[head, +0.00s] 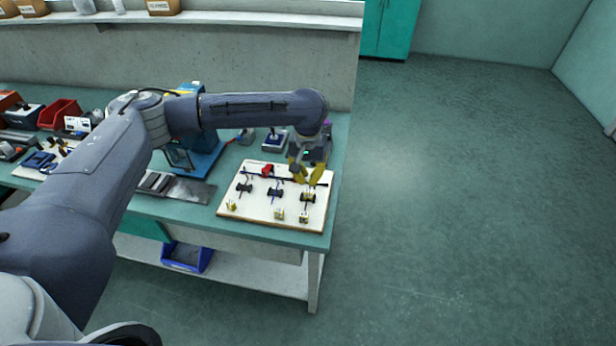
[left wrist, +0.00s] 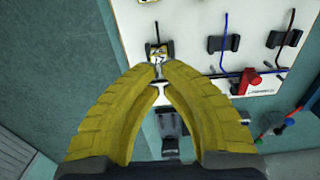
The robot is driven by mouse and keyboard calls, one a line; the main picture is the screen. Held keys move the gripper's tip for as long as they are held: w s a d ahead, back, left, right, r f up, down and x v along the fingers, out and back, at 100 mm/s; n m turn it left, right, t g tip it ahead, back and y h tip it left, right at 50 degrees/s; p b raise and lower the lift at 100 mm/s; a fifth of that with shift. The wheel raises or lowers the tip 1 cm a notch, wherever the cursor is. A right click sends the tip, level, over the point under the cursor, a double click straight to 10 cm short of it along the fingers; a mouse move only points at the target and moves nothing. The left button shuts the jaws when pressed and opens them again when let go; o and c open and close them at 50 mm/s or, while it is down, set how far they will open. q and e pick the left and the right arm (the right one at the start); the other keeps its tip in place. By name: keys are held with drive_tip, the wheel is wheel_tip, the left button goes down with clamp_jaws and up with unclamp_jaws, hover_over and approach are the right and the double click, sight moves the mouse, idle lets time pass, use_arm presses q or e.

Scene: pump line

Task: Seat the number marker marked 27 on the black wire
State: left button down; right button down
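The white board (head: 262,214) lies on the bench with three wires in black clips. The right clip (head: 307,198) has a dark wire and a small yellow-white marker at it; these also show in the left wrist view, with the marker (left wrist: 157,56) just beyond my fingertips. Its number is not legible. My left gripper (head: 307,182) is over this clip, its yellow fingers (left wrist: 160,68) nearly together with a narrow gap. I cannot tell whether they touch the marker. The middle wire (left wrist: 226,27) is blue; the other (left wrist: 292,20) is dark. My right gripper is not in view.
Small yellow pieces stand along the board's front edge, at the left (head: 231,205), middle (head: 279,214) and right (head: 303,218). A red part (head: 267,170) sits on the dark rail at the back. A grey metal plate (head: 186,189) lies left of the board.

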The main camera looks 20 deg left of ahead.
sight(308, 191)
use_arm(q)
drive_tip(key=shift+f, duration=2.8)
drive_tip(key=shift+r, duration=0.1)
drive_tip(key=shift+r, duration=3.65)
